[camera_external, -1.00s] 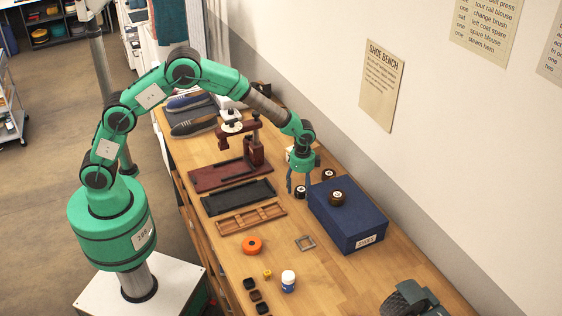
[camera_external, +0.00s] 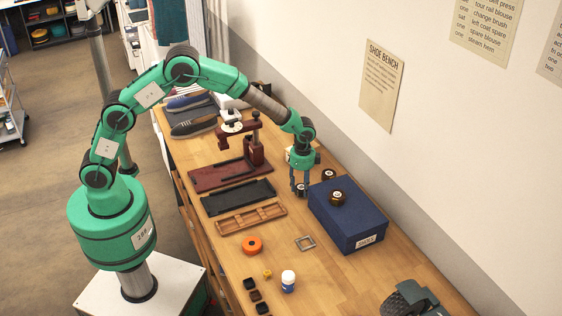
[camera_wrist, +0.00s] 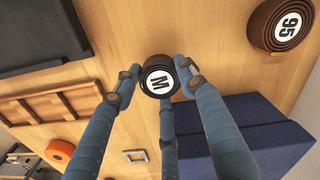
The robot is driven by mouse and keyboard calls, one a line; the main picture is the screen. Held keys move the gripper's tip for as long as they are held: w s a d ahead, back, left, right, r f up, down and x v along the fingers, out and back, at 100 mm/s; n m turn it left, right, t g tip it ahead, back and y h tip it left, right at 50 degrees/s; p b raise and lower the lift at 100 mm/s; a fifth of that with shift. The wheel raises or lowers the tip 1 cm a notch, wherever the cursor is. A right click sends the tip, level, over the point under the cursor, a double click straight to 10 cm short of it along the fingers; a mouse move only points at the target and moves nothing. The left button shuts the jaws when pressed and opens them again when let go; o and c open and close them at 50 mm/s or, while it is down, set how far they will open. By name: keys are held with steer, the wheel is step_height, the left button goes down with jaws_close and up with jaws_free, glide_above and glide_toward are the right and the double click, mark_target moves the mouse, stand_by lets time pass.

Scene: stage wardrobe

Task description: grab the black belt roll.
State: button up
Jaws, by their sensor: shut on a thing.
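A brown roll marked 95 (camera_wrist: 283,24) lies on the bench near the blue box (camera_external: 335,222). Another brown roll (camera_external: 337,197) sits on the box lid. A black tray (camera_external: 238,197), a wooden tray (camera_external: 250,218), an orange roll (camera_external: 252,245) and a grey square frame (camera_external: 305,243) lie nearby.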

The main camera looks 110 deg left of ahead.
step_height(320, 180, up, 3)
steer(key=shift+f+p, duration=0.1)
steer(key=shift+p, duration=0.25)
steer(key=s+d, duration=0.2)
steer(key=s, duration=0.2)
steer(key=s+d+p, duration=0.1)
steer(key=s+d, duration=0.2)
steer(key=s, duration=0.2)
steer(key=s+d+r+p, duration=0.1)
steer(key=s+d, duration=0.1)
steer(key=s, duration=0.3)
steer(key=shift+s+d, duration=0.1)
steer(key=shift+d, duration=0.15)
